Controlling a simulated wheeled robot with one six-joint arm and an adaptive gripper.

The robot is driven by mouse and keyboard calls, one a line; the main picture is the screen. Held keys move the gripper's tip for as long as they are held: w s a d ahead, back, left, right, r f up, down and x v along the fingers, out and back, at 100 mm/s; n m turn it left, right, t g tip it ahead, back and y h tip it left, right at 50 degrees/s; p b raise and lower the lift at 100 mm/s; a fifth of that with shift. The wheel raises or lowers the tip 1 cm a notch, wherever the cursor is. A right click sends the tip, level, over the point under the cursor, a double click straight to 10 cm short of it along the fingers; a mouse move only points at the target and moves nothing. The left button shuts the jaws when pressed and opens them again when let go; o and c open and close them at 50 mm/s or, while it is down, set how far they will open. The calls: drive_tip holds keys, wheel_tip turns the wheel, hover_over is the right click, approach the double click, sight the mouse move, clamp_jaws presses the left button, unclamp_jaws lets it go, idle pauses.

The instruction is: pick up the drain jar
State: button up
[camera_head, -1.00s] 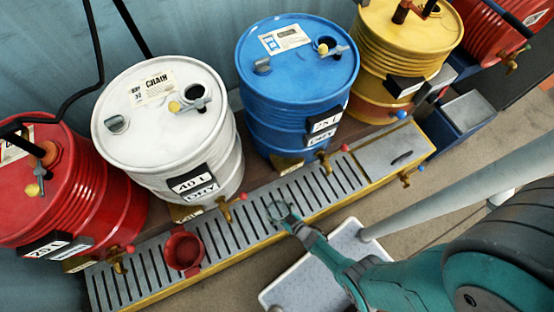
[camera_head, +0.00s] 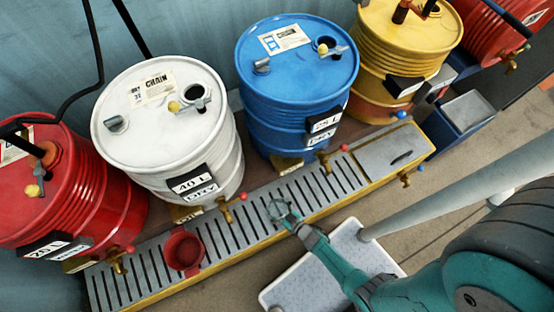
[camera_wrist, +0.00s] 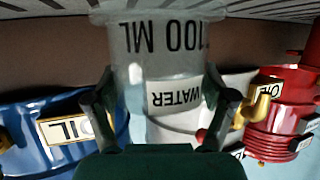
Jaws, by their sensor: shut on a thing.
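A small clear jar (camera_head: 279,206), taken as the drain jar, is at the near edge of the slotted grate. In the wrist view the jar (camera_wrist: 160,65) fills the middle and bears the marking 100 ML. My gripper (camera_head: 289,219) is shut on it, with one finger on each side in the wrist view. A WATER label shows at the jar's middle; I cannot tell whether it is on the jar or behind it. I cannot tell whether the jar's base touches the grate.
A red cup (camera_head: 183,250) is on the slotted grate (camera_head: 226,238) to the left. White (camera_head: 160,120), blue (camera_head: 297,85), red (camera_head: 75,190) and yellow (camera_head: 408,45) drums stand behind. Brass taps line their fronts. A pale tray (camera_head: 335,262) lies below on the near side.

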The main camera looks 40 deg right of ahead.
sight(277, 211)
wheel_tip(277, 211, up, 7)
drive_tip(key=shift+r, duration=0.15)
idle(0.4)
